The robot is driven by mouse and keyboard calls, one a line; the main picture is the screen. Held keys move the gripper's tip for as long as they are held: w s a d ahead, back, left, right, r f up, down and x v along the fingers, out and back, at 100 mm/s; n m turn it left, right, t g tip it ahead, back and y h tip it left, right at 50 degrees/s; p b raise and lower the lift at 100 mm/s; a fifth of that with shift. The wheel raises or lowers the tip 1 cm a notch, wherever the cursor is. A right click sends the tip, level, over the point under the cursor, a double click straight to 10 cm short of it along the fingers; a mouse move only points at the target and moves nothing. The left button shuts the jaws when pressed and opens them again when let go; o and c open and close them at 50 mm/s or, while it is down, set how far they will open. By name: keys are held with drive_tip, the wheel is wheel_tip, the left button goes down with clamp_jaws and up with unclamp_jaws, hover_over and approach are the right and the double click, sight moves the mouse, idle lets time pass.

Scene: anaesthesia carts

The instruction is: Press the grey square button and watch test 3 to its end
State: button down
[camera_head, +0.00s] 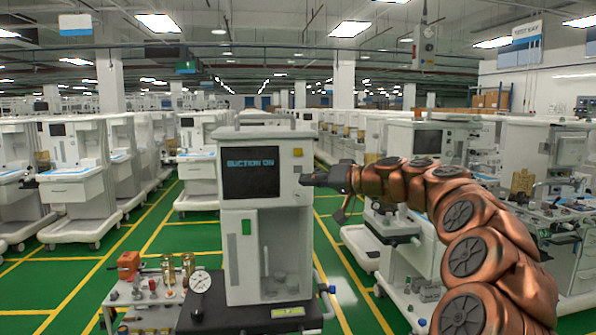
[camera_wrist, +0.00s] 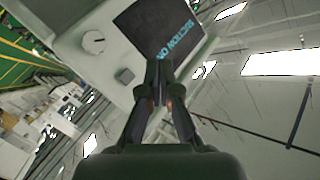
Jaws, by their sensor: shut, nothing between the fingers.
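The cart (camera_head: 268,215) stands in the middle of the head view, with a dark screen (camera_head: 250,185) reading "SUCTION ON". The same screen (camera_wrist: 160,28) shows tilted in the wrist view. The grey square button (camera_wrist: 124,75) is on the light front panel, between a round dial (camera_wrist: 94,42) and my fingertips in the wrist view. My gripper (camera_head: 305,180) is shut and empty at the right side of the panel. In the wrist view its fingertips (camera_wrist: 158,82) lie right of the button and do not cover it. Whether they touch the panel I cannot tell.
A pressure gauge (camera_head: 200,282) and a small side table (camera_head: 145,300) with an orange item (camera_head: 128,265) stand at the lower left. Other carts (camera_head: 75,175) line both sides. Green floor with yellow lines (camera_head: 345,265) is open right of the cart.

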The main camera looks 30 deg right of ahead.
sight(298, 169)
drive_tip(key=shift+w, duration=0.1)
drive_tip(key=shift+w+d+p, duration=0.55)
drive_tip(key=shift+w+p, duration=0.3)
drive_tip(key=shift+w, duration=0.45)
drive_tip(key=shift+w+d+p, duration=0.6)
drive_tip(key=shift+w+p, duration=0.25)
drive_tip(key=shift+w, duration=0.45)
drive_tip(key=shift+w+d+p, duration=0.55)
drive_tip(key=shift+w+p, duration=0.3)
drive_tip(key=shift+w, duration=0.45)
drive_tip(key=shift+w, duration=0.15)
drive_tip(key=shift+w+d, duration=0.15)
drive_tip(key=shift+w, duration=0.15)
drive_tip(key=shift+w+d, duration=0.2)
drive_tip(key=shift+w, duration=0.2)
drive_tip(key=shift+s, duration=0.1)
drive_tip(key=shift+s+a+b, duration=0.4)
drive_tip(key=shift+s+b, duration=0.3)
drive_tip(key=shift+b, duration=0.25)
